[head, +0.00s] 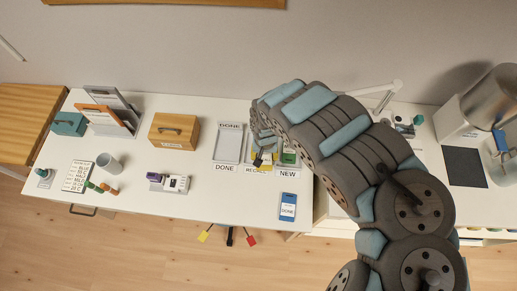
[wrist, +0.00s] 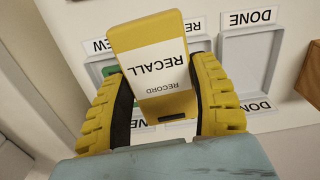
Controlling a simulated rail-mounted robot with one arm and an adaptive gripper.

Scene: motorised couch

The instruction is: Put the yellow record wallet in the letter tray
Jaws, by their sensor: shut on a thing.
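The yellow record wallet (wrist: 158,70), with a white label reading RECALL and RECORD, is between the two yellow fingers of my gripper (wrist: 165,105) in the wrist view. My gripper is shut on it, above the row of shallow trays. A grey tray labelled DONE (wrist: 247,62) lies to its right there, looking empty; it also shows in the head view (head: 229,146). The wallet and fingers hide most of the middle tray. In the head view my gripper (head: 262,158) is small and partly hidden by my arm. I cannot tell the wallet's exact height.
A green item (head: 289,158) lies in the tray marked NEW. A blue DONE wallet (head: 288,206) lies near the desk's front edge. A wooden box (head: 173,131), a grey rack (head: 103,117) and a grey cup (head: 109,163) stand left. Bare desk lies between box and trays.

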